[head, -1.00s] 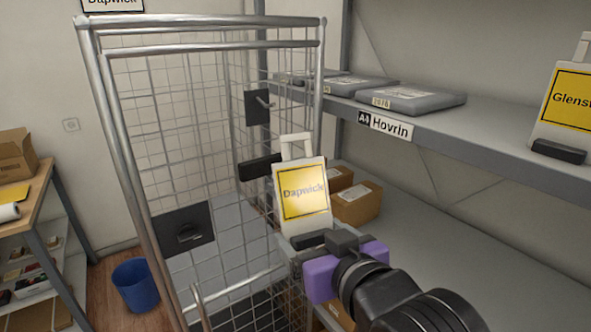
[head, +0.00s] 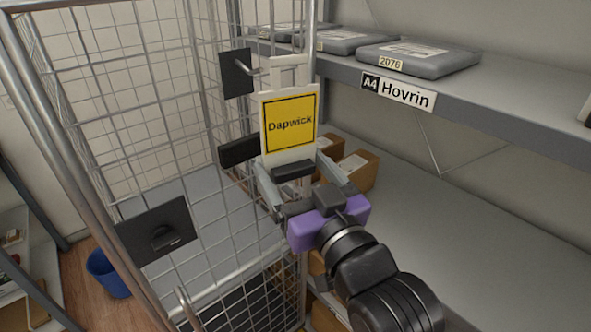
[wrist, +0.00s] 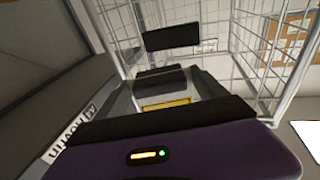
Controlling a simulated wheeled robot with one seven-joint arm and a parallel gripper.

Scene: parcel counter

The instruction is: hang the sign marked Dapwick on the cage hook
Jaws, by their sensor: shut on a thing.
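The Dapwick sign (head: 290,122) is a white plate with a yellow panel and a looped handle at its top. My gripper (head: 292,170) is shut on its lower edge and holds it upright. The cage hook (head: 246,71) is a short metal peg on a black plate on the cage's mesh. The sign's handle is just right of the peg's tip in the head view; I cannot tell whether they touch or how far apart they are in depth. In the wrist view only a thin yellow strip of the sign (wrist: 166,104) shows; the hook cannot be made out there.
The wire cage (head: 90,110) has further black plates, one below the hook (head: 238,151) and one lower left (head: 158,230). A grey shelf (head: 500,95) with flat parcels and a Hovrin label runs along the right. Cardboard boxes (head: 357,170) stand behind my gripper.

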